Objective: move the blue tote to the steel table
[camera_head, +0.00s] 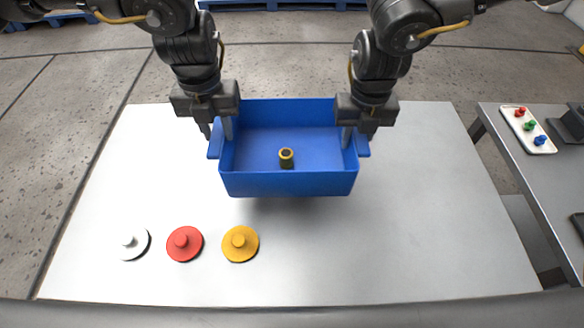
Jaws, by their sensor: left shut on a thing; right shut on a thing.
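The blue tote (288,183) is in the middle of the head view, upright and level, over the pale steel table (430,220). A shadow lies under its near side, and it appears to be held a little above the table top. A small yellow and black ring-shaped part (286,157) is inside on its floor. My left gripper (221,132) is shut on the tote's left wall. My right gripper (352,136) is shut on its right wall. The fingertips are partly hidden by the walls.
A white disc (134,243), a red disc (185,243) and a yellow disc (240,243), each with a knob, lie at the table's near left. A second table at right holds a white tray (517,128) with small coloured parts. The table's right half is clear.

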